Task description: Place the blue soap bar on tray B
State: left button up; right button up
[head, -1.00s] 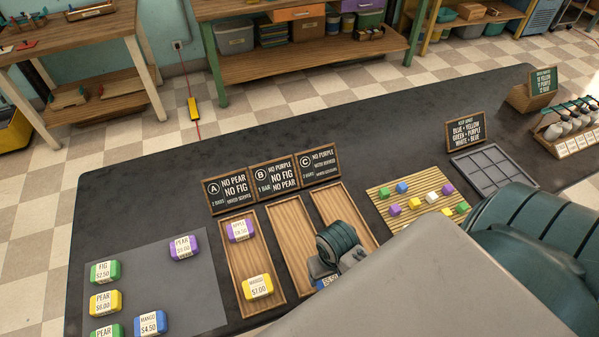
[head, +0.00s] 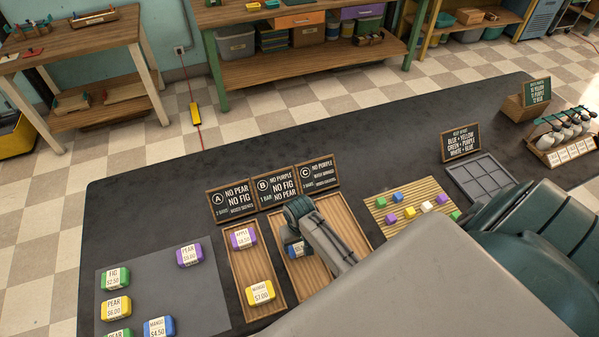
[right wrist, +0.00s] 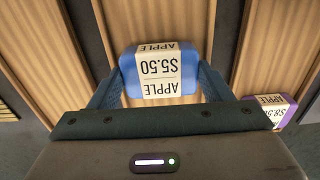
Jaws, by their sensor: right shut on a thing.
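The blue soap bar (head: 296,250), labelled APPLE $5.50, is between the fingers of my right gripper (head: 298,243). In the right wrist view the blue soap bar (right wrist: 160,73) shows clearly, with a finger against each side. It is over tray B (head: 312,274), the wooden tray below sign B (head: 276,186). Whether it touches the tray floor cannot be told. My right arm hides part of trays B and C. My left gripper is not in view.
Tray A (head: 252,272), left of B, holds a purple bar (head: 242,238) and a yellow bar (head: 261,293). Tray C (head: 345,218), on the right, looks empty where visible. Several bars, including a blue MANGO bar (head: 159,327), lie on the grey mat (head: 200,290).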

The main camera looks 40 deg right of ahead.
aim_at(299, 244)
jog(key=shift+f, duration=0.5)
jog(key=o, duration=1.1)
jog(key=shift+f, duration=0.15)
jog(key=shift+r+b, duration=1.65)
jog(key=shift+r, duration=4.5)
